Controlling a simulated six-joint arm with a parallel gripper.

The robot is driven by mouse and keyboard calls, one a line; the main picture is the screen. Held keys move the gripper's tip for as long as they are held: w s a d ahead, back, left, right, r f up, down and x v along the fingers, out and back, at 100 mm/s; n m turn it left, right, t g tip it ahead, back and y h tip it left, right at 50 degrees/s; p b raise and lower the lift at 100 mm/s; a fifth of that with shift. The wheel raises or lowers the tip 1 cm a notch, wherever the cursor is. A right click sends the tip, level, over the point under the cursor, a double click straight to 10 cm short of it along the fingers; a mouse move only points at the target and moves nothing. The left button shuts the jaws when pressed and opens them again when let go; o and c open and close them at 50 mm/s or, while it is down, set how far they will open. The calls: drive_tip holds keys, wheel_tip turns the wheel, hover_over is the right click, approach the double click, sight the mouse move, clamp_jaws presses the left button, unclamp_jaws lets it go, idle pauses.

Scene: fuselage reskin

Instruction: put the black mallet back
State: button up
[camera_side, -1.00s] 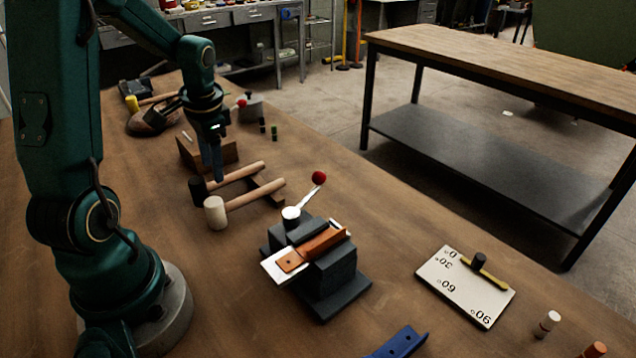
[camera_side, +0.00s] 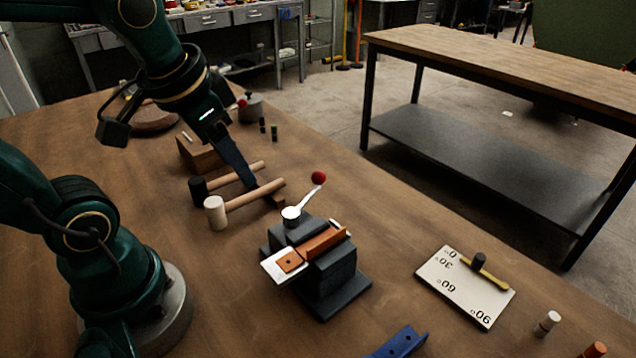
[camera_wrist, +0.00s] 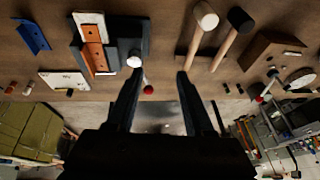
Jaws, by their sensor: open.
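The black mallet (camera_side: 198,189) lies with its wooden handle across a low wooden rest (camera_side: 267,193), its dark head at the left end. In the wrist view the black mallet (camera_wrist: 240,20) is at the top right. A white-headed mallet (camera_side: 215,212) lies beside it, roughly parallel, and also shows in the wrist view (camera_wrist: 206,16). My gripper (camera_side: 248,182) is tilted, its fingers slanting down to the right and overlapping the mallet handles in the side view. In the wrist view my gripper (camera_wrist: 157,80) is open, with nothing held and both mallets outside its fingers.
A dark vise (camera_side: 325,275) clamps an orange piece, and its red-knobbed lever (camera_side: 318,179) rises near the mallets. A wooden block (camera_side: 197,155) stands behind them. An angle plate (camera_side: 465,287) and a blue bracket (camera_side: 399,343) lie to the right and front.

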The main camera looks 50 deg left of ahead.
drive_tip(key=shift+t+h, duration=0.6)
drive_tip(key=shift+t, duration=0.1)
drive_tip(key=s+d, duration=0.2)
drive_tip(key=d, duration=0.1)
drive_tip(key=s+d, duration=0.1)
drive_tip(key=shift+d+f, duration=0.25)
drive_tip(key=shift+f, duration=0.05)
drive_tip(key=shift+c, duration=0.3)
